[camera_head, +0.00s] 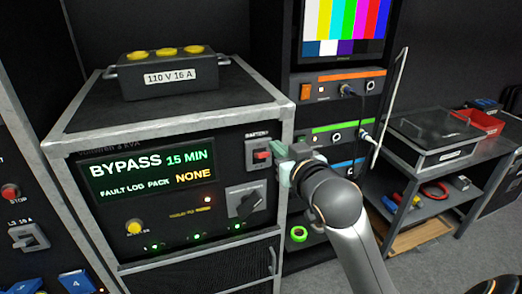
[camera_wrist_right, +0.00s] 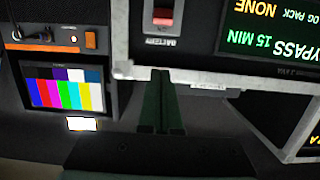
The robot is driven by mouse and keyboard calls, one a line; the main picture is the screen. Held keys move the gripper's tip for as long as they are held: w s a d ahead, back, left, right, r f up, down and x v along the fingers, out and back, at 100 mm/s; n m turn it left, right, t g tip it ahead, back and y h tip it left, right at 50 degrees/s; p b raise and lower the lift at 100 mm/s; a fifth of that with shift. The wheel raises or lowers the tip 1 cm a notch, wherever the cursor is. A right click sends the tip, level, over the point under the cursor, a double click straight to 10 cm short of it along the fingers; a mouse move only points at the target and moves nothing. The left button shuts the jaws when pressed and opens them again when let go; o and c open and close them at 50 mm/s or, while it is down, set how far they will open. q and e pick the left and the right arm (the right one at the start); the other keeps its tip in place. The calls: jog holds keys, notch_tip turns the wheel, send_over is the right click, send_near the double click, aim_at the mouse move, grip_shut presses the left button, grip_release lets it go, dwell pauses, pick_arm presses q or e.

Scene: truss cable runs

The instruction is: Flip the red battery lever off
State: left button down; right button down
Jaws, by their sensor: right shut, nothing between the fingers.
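The red battery lever (camera_head: 262,155) sits in a dark plate under a "BATTERY" label, at the upper right of the black UPS cabinet's front. It also shows upside down at the top of the right wrist view (camera_wrist_right: 163,13). My right gripper (camera_head: 277,152) is just right of the lever in the head view, with its pale green fingers together. In the right wrist view, the shut fingers (camera_wrist_right: 162,74) point at the panel below the lever and hold nothing. I cannot tell whether they touch the panel. My left gripper is not in view.
The cabinet display (camera_head: 150,170) reads "BYPASS 15 MIN" and "NONE". A black rotary knob (camera_head: 246,203) is below the lever. A "110 V 16 A" box (camera_head: 160,72) stands on top. A rack with a colour-bar monitor (camera_head: 345,25) and a table (camera_head: 437,160) are to the right.

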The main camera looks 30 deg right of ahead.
jog(key=shift+w, duration=0.1)
jog(key=p, duration=0.1)
send_over(262, 155)
jog(key=w, duration=0.1)
jog(key=shift+w+d+f, duration=0.1)
jog(key=shift+d+f, duration=0.1)
jog(key=shift+f, duration=0.35)
jog(key=shift+d+f, duration=0.2)
jog(key=shift+f, duration=0.35)
jog(key=shift+s+a+f, duration=0.1)
jog(key=shift+s+f, duration=0.3)
jog(key=shift+f, duration=0.15)
jog(key=shift+s+a+f, duration=0.1)
jog(key=shift+s+f, duration=0.25)
jog(key=shift+f, duration=0.2)
jog(key=shift+s+a+f, duration=0.1)
jog(key=shift+s+f, duration=0.25)
jog(key=shift+f, duration=0.2)
